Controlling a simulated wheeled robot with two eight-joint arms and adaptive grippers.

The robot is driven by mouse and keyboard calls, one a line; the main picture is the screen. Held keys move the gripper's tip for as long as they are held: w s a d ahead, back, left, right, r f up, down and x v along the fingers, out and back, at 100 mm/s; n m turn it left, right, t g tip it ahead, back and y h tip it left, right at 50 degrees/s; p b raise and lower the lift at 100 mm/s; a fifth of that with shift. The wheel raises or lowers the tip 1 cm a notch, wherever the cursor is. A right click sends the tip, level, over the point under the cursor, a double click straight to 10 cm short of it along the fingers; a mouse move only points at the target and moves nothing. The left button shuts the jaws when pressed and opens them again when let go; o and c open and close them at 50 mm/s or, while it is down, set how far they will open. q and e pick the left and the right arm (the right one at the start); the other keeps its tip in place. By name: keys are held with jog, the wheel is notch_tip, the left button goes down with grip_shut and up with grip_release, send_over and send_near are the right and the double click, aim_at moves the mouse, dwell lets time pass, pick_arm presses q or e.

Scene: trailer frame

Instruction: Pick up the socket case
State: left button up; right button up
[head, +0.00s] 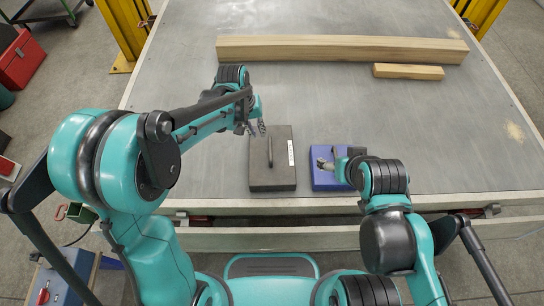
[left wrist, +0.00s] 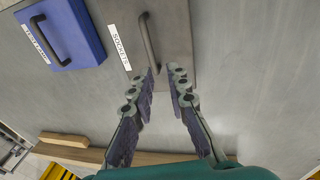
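The socket case is a flat dark grey case (head: 284,174) lying on the metal table, with a raised bar handle and a white label. In the left wrist view, the case (left wrist: 180,45) has a label reading "SOCKETS" beside its dark handle. My left gripper (head: 257,129) is at the case's far left corner in the head view. In the left wrist view, its two fingers (left wrist: 163,76) are apart with nothing between them, near one end of the handle. My right gripper (head: 326,163) is over the blue case; its finger state is unclear.
A blue case (head: 325,182) lies just right of the socket case, and its handle shows in the left wrist view. A long wooden beam (head: 340,48) and a short wooden block (head: 408,72) lie at the back. The table between is clear.

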aim_at(270, 148)
pick_arm(q)
jog(key=shift+g, duration=0.6)
jog(key=d+f, duration=0.1)
jog(key=f, duration=0.1)
jog(key=w+d+f+b, duration=0.1)
jog(key=f, duration=0.2)
jog(key=d+f, duration=0.1)
jog(key=f, duration=0.1)
jog(key=shift+w+d+f, duration=0.1)
jog(key=shift+w+f, duration=0.1)
jog(key=shift+f, duration=0.2)
jog(key=f+b, duration=0.2)
jog(key=f, duration=0.1)
jog(key=d+f, duration=0.1)
jog(key=f, duration=0.1)
jog(key=shift+s+b, duration=0.25)
jog(key=shift+b, duration=0.15)
jog(key=shift+r, duration=0.1)
grip_shut()
